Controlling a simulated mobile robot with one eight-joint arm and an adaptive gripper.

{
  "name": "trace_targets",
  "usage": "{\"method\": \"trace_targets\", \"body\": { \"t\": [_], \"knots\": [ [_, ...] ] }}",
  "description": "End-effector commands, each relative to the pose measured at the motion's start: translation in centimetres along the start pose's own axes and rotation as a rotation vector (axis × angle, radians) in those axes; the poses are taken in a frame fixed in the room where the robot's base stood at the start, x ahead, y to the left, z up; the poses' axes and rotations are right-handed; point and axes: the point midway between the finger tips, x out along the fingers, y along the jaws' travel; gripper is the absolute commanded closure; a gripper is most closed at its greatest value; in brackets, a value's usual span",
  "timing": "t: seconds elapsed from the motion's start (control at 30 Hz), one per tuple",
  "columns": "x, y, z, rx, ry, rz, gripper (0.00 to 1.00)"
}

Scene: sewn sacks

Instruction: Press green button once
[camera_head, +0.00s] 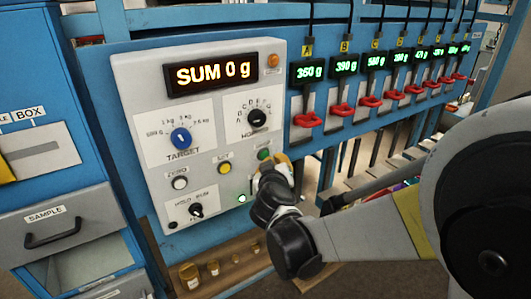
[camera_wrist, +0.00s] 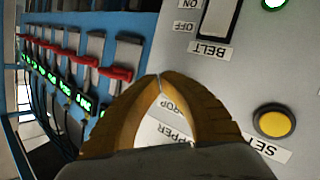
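In the head view, a dark green button (camera_head: 264,154) sits on the grey control panel (camera_head: 150,85), right of a yellow button. My gripper (camera_head: 268,163) is just below it, its yellow-brown fingers close to the panel; I cannot tell whether they touch the panel. In the wrist view, the fingertips of my gripper (camera_wrist: 160,82) meet, with nothing seen between them. The dark green button does not show there. A small lit green light (camera_head: 241,198) is lower on the panel; part of a green light (camera_wrist: 273,3) shows at the wrist view's top edge.
The yellow button (camera_wrist: 273,121) is beside my fingers, near the BELT switch (camera_wrist: 218,16). A white button (camera_head: 180,183), a blue TARGET knob (camera_head: 181,138) and a black knob (camera_head: 257,118) share the panel. Red clamps (camera_head: 307,120) line the right side.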

Motion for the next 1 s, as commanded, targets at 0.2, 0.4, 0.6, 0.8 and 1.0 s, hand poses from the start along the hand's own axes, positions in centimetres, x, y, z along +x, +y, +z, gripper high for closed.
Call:
{"method": "trace_targets", "body": {
  "t": [0.2,0.4,0.6,0.8,1.0],
  "knots": [
    [0.00,0.00,0.00,0.000,0.000,0.000,1.00],
    [0.34,-0.19,-0.14,0.000,0.000,0.000,1.00],
    [0.70,-0.38,-0.36,0.000,0.000,0.000,1.00],
    [0.68,-0.37,-0.37,0.000,0.000,0.000,1.00],
    [0.76,-0.41,-0.40,0.000,0.000,0.000,1.00]
  ]
}}
